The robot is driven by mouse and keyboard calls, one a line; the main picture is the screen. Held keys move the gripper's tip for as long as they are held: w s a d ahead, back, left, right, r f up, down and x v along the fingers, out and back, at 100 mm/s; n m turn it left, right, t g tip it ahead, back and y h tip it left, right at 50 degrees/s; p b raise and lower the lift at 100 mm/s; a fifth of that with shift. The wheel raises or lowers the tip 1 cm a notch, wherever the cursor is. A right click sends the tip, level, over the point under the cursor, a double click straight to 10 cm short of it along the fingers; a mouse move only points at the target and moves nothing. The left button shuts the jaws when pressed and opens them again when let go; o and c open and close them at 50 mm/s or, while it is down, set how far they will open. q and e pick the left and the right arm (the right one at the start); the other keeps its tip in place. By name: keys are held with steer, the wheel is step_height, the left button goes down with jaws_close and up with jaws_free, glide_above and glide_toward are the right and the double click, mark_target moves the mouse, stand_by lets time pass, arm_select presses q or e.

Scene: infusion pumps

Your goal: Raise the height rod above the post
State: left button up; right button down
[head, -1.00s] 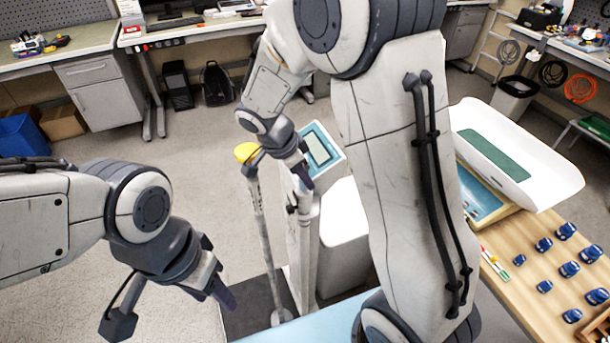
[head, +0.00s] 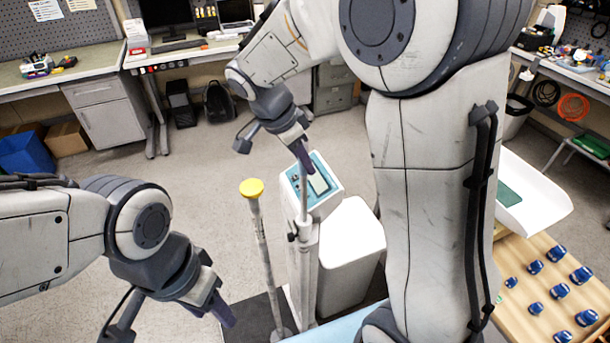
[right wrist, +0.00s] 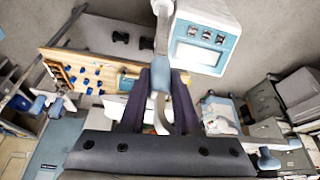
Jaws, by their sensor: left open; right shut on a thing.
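My right gripper (head: 305,166) is shut on the top of the height rod (head: 304,200), above the blue-faced display head. In the right wrist view, the fingers (right wrist: 159,95) close around a pale blue piece of the rod (right wrist: 158,80), with a white curved part below it. The rod stands upright, and its lower part runs down to the white post (head: 303,262) of the scale. The display head (head: 322,186) is beside the rod and also shows in the right wrist view (right wrist: 203,38). My left gripper (head: 222,308) is open and empty at the lower left, apart from the post.
A pole with a yellow cap (head: 252,188) stands left of the post. A white box-shaped bin (head: 352,245) is to the right of the post. A wooden table (head: 520,320) with several blue items is at the right.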

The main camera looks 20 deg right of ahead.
step_height(320, 180, up, 9)
steer(key=p, duration=0.3)
steer(key=shift+f, duration=0.1)
arm_select(q)
step_height(320, 180, up, 4)
arm_select(e)
steer(key=c, duration=0.6)
jaws_free()
steer(key=shift+f, duration=0.1)
steer(key=shift+a+r, duration=0.2)
steer(key=shift+r, duration=0.1)
arm_select(q)
step_height(320, 180, down, 2)
steer(key=shift+f+b, duration=0.15)
steer(key=shift+b, duration=1)
arm_select(e)
steer(key=v, duration=0.9)
steer(key=shift+s+a+r, duration=0.1)
steer(key=shift+r, duration=0.3)
